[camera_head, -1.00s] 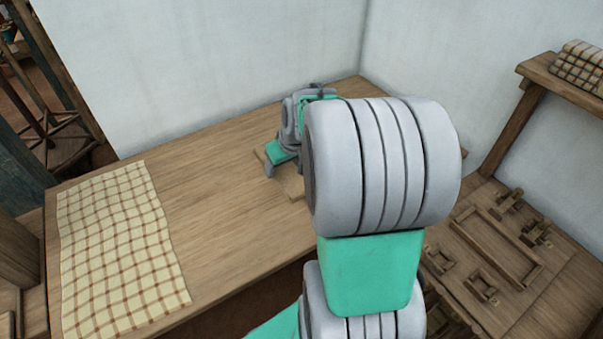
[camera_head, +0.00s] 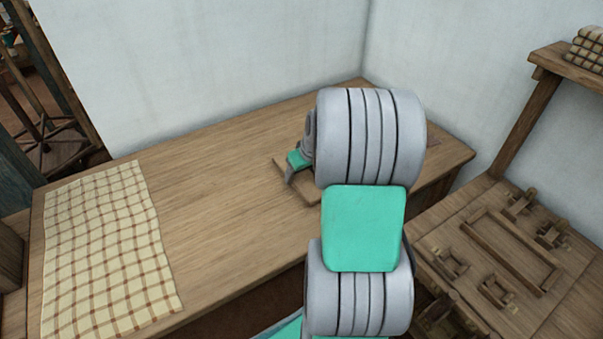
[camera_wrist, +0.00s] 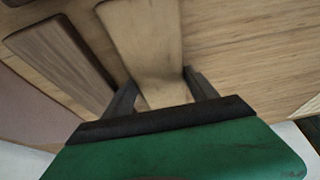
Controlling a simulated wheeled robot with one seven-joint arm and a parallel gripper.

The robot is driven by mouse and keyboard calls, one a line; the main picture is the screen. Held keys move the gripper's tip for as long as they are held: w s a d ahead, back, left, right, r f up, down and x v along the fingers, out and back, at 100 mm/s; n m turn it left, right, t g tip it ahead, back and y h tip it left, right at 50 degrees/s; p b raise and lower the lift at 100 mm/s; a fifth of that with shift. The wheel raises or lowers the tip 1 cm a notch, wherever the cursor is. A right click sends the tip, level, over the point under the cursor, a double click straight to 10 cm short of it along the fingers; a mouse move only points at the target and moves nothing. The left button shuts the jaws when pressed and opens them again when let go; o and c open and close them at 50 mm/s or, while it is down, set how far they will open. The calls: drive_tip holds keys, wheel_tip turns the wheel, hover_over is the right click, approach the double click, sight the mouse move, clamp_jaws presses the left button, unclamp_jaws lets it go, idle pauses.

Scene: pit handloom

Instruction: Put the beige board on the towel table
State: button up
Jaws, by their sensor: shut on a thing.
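The towel table (camera_head: 225,185) is a long wooden table against the wall, with a checked cream towel (camera_head: 105,245) on its left part. My gripper (camera_wrist: 157,85) is shut on the beige board (camera_wrist: 145,35), a pale flat piece running away between the fingers in the wrist view. In the head view, part of the board (camera_head: 281,166) shows at the table's right part, beside a finger of my gripper (camera_head: 292,172). My arm hides the rest. I cannot tell whether the board touches the tabletop or is just above it.
A darker brown board (camera_wrist: 62,58) lies left of the beige one in the wrist view. A lower wooden bench (camera_head: 450,225) with a frame and several small wooden parts stands at right. A shelf (camera_head: 565,68) holds folded checked cloth. The table's middle is clear.

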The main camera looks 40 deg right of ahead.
drive_tip(key=o, duration=1.6)
drive_tip(key=shift+c, duration=0.2)
drive_tip(key=shift+r+p, duration=0.3)
drive_tip(key=v, duration=1.1)
drive_tip(key=s+a+f, duration=0.1)
drive_tip(key=s+a, duration=0.3)
drive_tip(key=a, duration=0.4)
drive_tip(key=s+a+f+g, duration=0.1)
drive_tip(key=s+a, duration=0.3)
drive_tip(key=a, duration=0.4)
drive_tip(key=s+a+f+g, duration=0.1)
drive_tip(key=s+a, duration=0.4)
drive_tip(key=a, duration=0.3)
drive_tip(key=shift+a+f+n, duration=0.25)
drive_tip(key=shift+n, duration=0.15)
